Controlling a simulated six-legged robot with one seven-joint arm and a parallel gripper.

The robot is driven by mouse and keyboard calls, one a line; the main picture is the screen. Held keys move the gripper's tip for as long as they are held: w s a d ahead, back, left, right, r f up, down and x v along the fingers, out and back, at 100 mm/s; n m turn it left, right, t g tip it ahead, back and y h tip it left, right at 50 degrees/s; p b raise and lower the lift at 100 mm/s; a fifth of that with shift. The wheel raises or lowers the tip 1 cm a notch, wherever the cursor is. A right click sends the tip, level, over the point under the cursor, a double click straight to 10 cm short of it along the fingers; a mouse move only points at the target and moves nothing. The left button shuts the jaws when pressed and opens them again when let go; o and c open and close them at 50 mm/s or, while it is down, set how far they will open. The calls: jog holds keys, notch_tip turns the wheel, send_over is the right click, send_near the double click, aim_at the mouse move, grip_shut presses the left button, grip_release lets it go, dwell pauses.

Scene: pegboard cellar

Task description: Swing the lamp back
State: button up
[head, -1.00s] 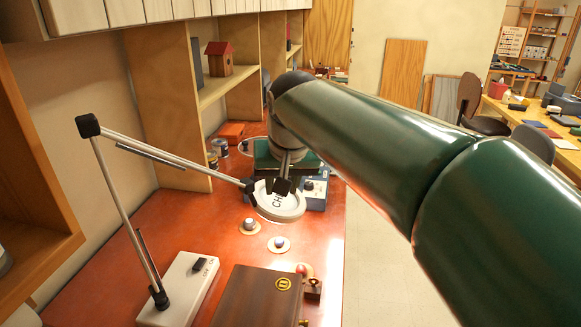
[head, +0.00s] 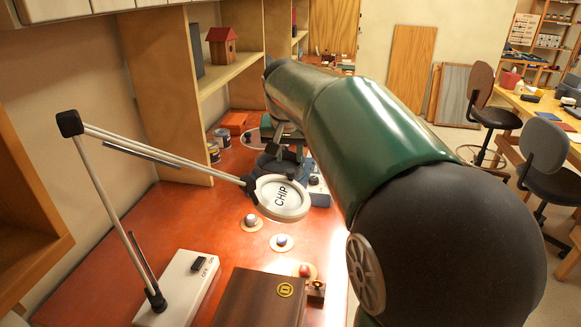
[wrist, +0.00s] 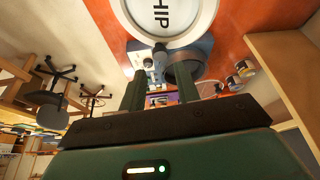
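The lamp is a jointed magnifier lamp. Its white base (head: 178,290) with an OFF/ON switch stands at the front left of the red bench. Its thin metal arm (head: 175,153) runs up to a black elbow and across to a round white lamp head (head: 298,211). The word CHIP shows through the lens. My gripper (head: 283,160) is just beyond the lamp head's far edge. In the wrist view the lamp head (wrist: 164,40) is at the top, and my gripper's two fingers (wrist: 158,92) stand apart, empty. I see no contact with the lamp.
A dark wooden box (head: 250,298) lies at the front. Two small knobs on round discs (head: 252,222) (head: 283,242) sit before the lamp head. A blue-grey device (head: 318,190) is behind it. Paint cans (head: 222,138) and shelving (head: 165,90) line the left.

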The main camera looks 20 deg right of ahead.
aim_at(290, 171)
jog(key=x, duration=0.6)
jog(key=shift+w+d+f, duration=0.1)
jog(key=shift+w+f, duration=0.15)
jog(key=shift+f, duration=0.05)
grip_shut()
